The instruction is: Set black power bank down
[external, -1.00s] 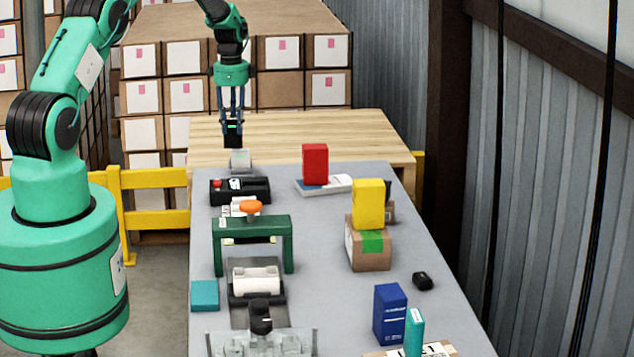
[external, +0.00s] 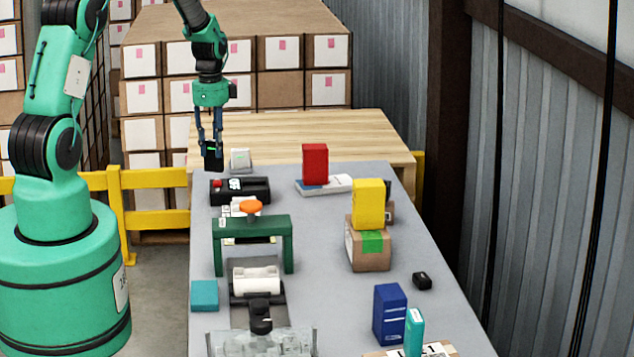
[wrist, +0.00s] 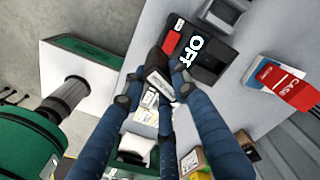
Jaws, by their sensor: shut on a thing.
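The black power bank (external: 213,158) hangs from my gripper (external: 212,146) over the far left corner of the grey table. My gripper is shut on it. In the wrist view the power bank (wrist: 153,80) sits between the fingertips of my gripper (wrist: 155,88), with pale print on its dark face. It appears above the tabletop, near the black tray-like device (external: 256,192) with a red part and white "OFF" lettering. How far its lower end is from the table is hard to tell.
A small grey box (external: 241,159) is close on the right. The green arch frame (external: 253,226) with an orange knob stands nearer the camera. A red box (external: 315,164) and a yellow box (external: 369,203) stand to the right. The grey table's (external: 325,255) middle is clear.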

